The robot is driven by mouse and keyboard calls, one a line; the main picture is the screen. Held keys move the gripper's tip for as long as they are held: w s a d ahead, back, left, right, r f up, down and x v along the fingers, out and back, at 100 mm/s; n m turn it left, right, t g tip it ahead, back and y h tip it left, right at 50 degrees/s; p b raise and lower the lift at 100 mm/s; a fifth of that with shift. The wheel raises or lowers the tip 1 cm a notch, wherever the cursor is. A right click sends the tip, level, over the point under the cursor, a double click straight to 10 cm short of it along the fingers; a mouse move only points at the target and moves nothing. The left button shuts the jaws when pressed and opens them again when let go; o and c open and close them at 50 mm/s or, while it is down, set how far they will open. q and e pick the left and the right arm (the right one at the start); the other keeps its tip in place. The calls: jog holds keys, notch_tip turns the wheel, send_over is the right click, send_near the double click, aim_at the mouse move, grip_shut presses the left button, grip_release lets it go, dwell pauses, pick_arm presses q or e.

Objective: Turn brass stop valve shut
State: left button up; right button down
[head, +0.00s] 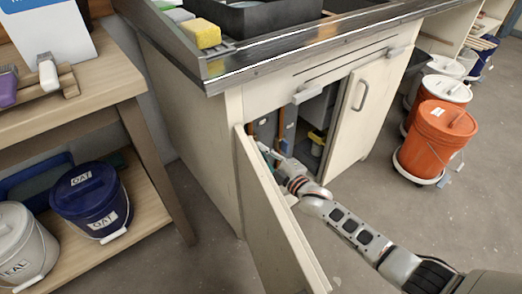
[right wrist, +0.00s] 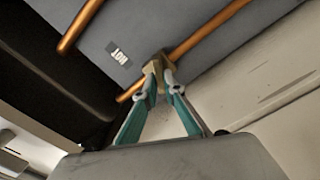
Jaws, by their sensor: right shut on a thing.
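The right gripper (head: 268,150) is partly hidden there by the door edge, and the valve is too small to tell. My left gripper is not in view.
The right cabinet door (head: 370,100) is shut. A wooden shelf (head: 150,190) with an OAT bucket (head: 92,200) stands at left. A yellow sponge (head: 201,34) lies by the sink.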

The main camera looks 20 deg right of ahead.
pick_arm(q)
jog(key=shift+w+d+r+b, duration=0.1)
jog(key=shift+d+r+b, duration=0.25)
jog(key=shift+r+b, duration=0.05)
pick_arm(e)
jog(key=n, duration=0.5)
jog(key=shift+f+n, duration=0.25)
jog(key=shift+n, duration=0.05)
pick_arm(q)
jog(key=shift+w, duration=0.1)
pick_arm(e)
jog(key=c, duration=2.1)
grip_release()
jog(key=shift+c, duration=0.2)
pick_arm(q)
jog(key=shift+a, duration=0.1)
pick_arm(e)
jog(key=shift+s, duration=0.1)
jog(key=v, duration=1.2)
